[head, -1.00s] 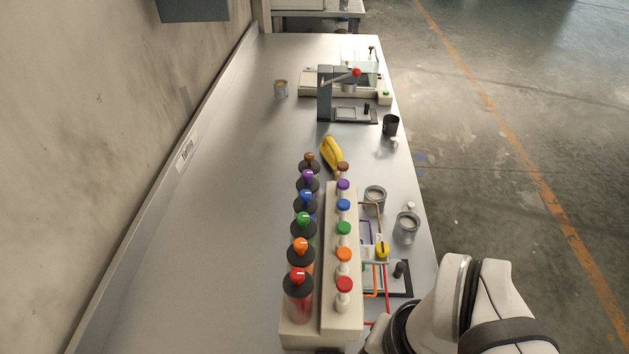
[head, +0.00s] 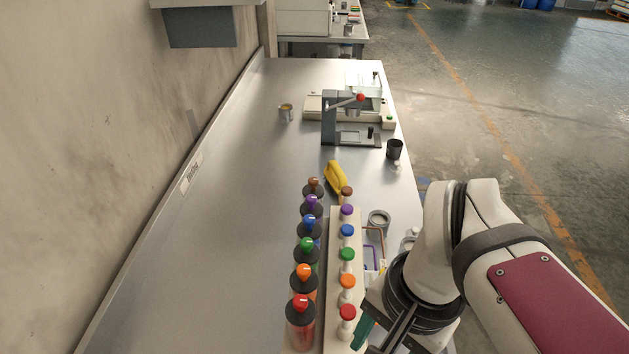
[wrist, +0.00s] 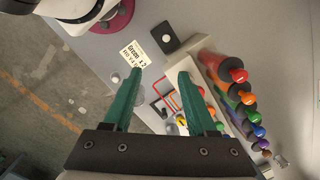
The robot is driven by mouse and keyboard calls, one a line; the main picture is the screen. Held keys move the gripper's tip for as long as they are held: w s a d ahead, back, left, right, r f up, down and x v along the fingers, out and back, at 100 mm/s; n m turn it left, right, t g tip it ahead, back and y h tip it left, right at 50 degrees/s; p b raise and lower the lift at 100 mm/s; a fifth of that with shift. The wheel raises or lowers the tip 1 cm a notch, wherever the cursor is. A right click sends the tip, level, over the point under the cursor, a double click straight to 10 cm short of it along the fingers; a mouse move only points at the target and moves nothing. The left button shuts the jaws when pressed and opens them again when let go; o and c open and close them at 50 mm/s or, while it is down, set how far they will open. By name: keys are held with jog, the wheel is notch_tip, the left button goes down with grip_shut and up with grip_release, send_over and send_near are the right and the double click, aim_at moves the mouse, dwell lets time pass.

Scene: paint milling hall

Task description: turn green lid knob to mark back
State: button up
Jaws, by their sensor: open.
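The green lid knob (head: 307,243) sits on a black lid in the left row of canisters, between the orange and blue lid knobs. A pale line shows on it, but its exact direction is too small to tell. It also shows at the right of the wrist view (wrist: 253,117). My gripper (wrist: 158,84) has two teal fingers spread apart with nothing held between them. In the head view one teal finger shows low, right of the red push knob, nearer the camera than the green lid knob. The rest of the gripper is hidden by my arm.
Red (head: 300,303), orange (head: 303,271), blue (head: 309,222) and purple lid knobs stand in the same row. A pale rack with coloured push knobs, one green (head: 347,254), runs alongside. A printed card (wrist: 137,55) lies near the gripper. The bench left of the canisters is clear.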

jog(key=w+a+r+m+h, duration=0.1)
jog(key=w+a+r+m, duration=0.3)
jog(key=w+r+m, duration=0.5)
jog(key=m, duration=0.4)
send_near(306, 241)
notch_tip(306, 241, down, 9)
jog(key=shift+s+a+r, duration=0.1)
jog(key=shift+s+a, duration=0.05)
grip_shut()
